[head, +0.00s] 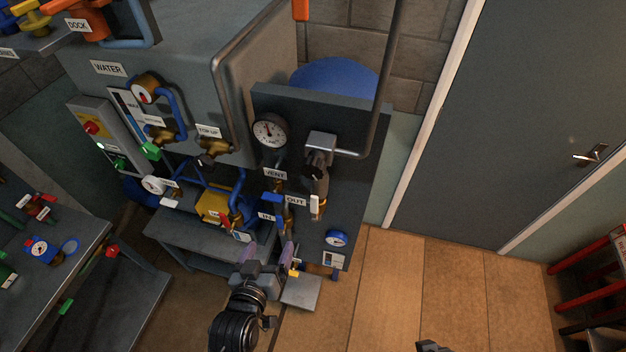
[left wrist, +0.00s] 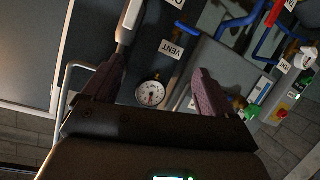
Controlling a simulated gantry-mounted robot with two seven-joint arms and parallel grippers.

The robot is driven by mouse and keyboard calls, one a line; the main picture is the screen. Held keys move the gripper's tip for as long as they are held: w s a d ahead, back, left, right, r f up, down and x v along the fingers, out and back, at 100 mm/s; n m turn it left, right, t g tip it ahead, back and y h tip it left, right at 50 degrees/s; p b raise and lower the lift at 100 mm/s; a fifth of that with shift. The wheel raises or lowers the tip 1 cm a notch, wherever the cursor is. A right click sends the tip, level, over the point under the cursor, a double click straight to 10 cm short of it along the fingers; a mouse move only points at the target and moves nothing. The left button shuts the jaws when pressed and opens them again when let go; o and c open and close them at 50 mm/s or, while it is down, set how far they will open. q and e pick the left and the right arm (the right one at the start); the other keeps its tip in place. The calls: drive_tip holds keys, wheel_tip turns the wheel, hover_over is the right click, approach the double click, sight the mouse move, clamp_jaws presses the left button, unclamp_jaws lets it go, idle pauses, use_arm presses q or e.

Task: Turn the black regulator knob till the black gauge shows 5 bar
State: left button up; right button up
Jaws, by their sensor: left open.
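The black gauge (head: 269,131) has a dark rim and a white dial, on the dark upright panel. Its needle points roughly upward in the head view; the figures are too small to read. It also shows between my fingers in the left wrist view (left wrist: 151,94). The black regulator knob (head: 318,163) sits right of and below the gauge, under a grey bracket. I cannot make it out in the left wrist view. My left gripper (head: 268,252) is open and empty, below and left of the knob, apart from it. A dark tip (head: 432,347) at the bottom edge may be my right gripper.
A bent grey pipe (head: 376,90) rises beside the knob. The VENT label (head: 275,174), OUT label (head: 296,201) and several brass valves crowd the panel below. A small blue gauge (head: 337,238) sits low right. The wooden floor (head: 390,290) to the right is clear.

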sight(312, 175)
use_arm(q)
drive_tip(key=w+d+r+m+t+h+b, duration=0.15)
drive_tip(key=w+d+r+t+b, duration=0.25)
drive_tip(key=w+d+r, duration=0.4)
drive_tip(key=shift+h, duration=0.35)
drive_tip(key=x, duration=0.3)
drive_tip(key=p+x, duration=0.1)
drive_tip(key=x, duration=0.2)
drive_tip(key=p+x, duration=0.1)
drive_tip(key=x, duration=0.2)
drive_tip(key=shift+w+a, duration=0.15)
drive_tip(key=shift+a, duration=0.15)
use_arm(e)
wheel_tip(312, 175, down, 4)
drive_tip(key=shift+r, duration=0.2)
